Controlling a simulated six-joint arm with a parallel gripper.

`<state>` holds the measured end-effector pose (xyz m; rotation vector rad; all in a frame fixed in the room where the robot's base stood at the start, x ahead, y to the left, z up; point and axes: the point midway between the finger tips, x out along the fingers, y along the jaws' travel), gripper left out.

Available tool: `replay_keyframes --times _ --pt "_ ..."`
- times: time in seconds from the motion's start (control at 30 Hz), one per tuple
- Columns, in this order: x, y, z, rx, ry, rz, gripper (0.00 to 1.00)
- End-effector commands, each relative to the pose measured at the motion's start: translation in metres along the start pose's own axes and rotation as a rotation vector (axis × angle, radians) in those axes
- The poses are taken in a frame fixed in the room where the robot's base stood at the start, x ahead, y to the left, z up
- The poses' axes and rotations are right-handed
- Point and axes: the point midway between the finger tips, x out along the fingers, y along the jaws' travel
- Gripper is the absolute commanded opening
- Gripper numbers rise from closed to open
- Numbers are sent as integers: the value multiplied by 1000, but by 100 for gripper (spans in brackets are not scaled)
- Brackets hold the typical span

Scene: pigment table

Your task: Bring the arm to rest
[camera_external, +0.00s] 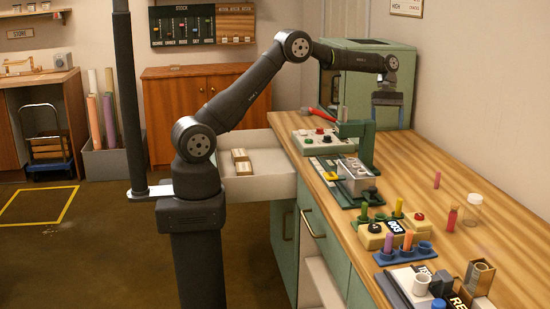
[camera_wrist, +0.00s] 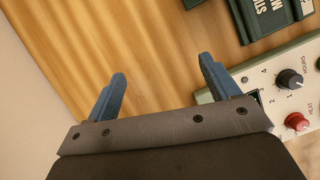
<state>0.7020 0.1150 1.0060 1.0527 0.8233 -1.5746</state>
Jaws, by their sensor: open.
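My gripper (camera_external: 387,110) hangs from my raised, bent arm above the back part of the wooden bench (camera_external: 460,172), in front of a pale green cabinet. In the wrist view my gripper (camera_wrist: 162,83) shows two blue fingers spread wide apart. Nothing is between them except a view of the bare wood bench top (camera_wrist: 120,35) below. The fingers hold nothing.
A control panel with knobs (camera_wrist: 285,95) lies right of my fingers in the wrist view. A green stand (camera_external: 367,145) stands close below my gripper. The green cabinet (camera_external: 340,80) is behind. An open drawer (camera_external: 262,183) juts out left. Vials and holders stand towards the front.

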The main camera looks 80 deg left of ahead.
Motion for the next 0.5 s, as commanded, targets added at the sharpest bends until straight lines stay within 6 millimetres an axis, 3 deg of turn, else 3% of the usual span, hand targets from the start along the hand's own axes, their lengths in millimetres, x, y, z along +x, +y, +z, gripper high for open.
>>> replay_keyframes --times 0.2,0.5 --pt "5 12 13 -4 0 2 81" --pt "6 13 14 -6 0 2 81"
